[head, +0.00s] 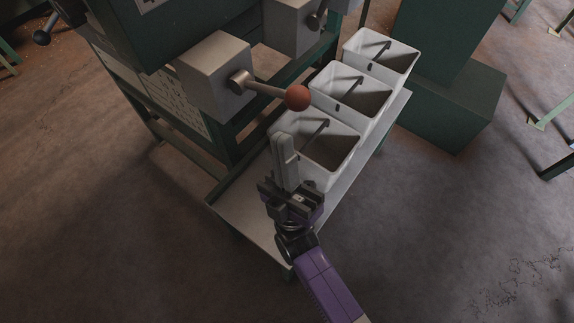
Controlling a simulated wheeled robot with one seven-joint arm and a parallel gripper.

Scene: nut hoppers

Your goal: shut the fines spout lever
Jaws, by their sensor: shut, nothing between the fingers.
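A lever with an orange-red ball knob (297,97) sticks out to the right from a hub on a pale grey spout box (214,77). I cannot tell from here which spout is the fines one. Another grey spout box (291,27) with a dark-knobbed lever (317,18) stands farther back. A further dark-knobbed lever (43,37) shows at the far upper left. My gripper (284,140) points up the picture with its fingers together and nothing between them. Its tips appear a little below and left of the red knob, apart from it.
Three white bins (322,160) with dark handles stand in a row on a grey shelf (245,213) under the spouts. The green machine frame (215,170) is at the left. A green block (460,105) stands at the right. The floor in front is clear.

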